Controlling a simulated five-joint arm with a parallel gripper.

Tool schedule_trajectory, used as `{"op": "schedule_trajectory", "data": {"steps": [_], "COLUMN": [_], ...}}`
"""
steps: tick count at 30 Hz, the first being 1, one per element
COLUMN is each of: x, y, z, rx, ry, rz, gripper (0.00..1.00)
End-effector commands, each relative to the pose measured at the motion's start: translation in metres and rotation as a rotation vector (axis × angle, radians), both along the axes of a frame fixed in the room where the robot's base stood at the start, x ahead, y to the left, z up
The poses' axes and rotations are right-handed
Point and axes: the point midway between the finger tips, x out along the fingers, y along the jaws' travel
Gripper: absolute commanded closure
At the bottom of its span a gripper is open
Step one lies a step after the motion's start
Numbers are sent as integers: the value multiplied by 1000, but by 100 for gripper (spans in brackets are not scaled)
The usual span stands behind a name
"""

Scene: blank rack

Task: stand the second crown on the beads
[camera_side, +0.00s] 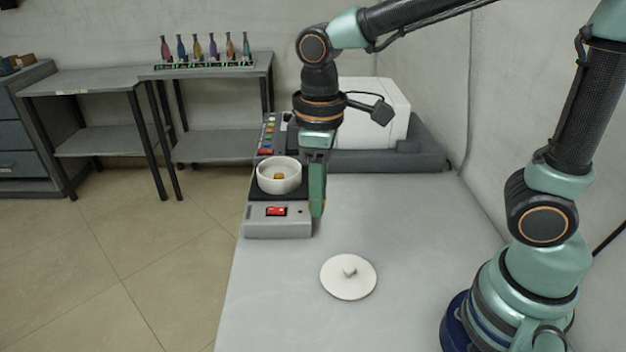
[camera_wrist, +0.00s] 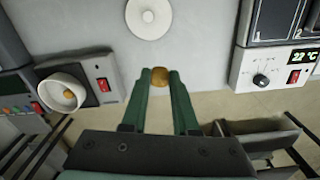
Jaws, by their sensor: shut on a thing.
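A white round bowl (camera_side: 279,187) sits on a dark plate of a grey device, left of my gripper in the side view. One small golden-brown crown (camera_side: 278,177) is inside it. The bowl (camera_wrist: 48,104) and that crown (camera_wrist: 68,94) also show at the left of the wrist view. The beads cannot be made out as separate pieces. My gripper (camera_side: 317,214) points down beside the bowl, apart from it. In the wrist view my gripper (camera_wrist: 160,82) is shut on another golden-brown crown (camera_wrist: 160,75) between its green fingertips. The side view hides this held crown.
A white lid with a knob (camera_side: 348,284) lies on the grey bench, nearer the camera. The device has a red switch (camera_side: 276,211). A white unit with a display (camera_wrist: 290,72) stands right in the wrist view. The bench around the lid is clear.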

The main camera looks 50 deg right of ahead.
Motion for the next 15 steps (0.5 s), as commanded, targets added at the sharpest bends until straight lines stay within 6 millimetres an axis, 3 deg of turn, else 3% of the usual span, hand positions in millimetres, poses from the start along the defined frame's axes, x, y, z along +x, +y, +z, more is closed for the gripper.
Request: {"op": "schedule_trajectory", "data": {"steps": [3, 8, 11, 15], "x": [-12, -20, -21, -22], "y": [23, 35, 36, 35], "z": [4, 2, -12, -45], "rx": [0, -1, -2, -3], "ry": [0, 3, 5, 9], "rz": [129, 204, 213, 211], "gripper": [100, 100, 100, 100]}}
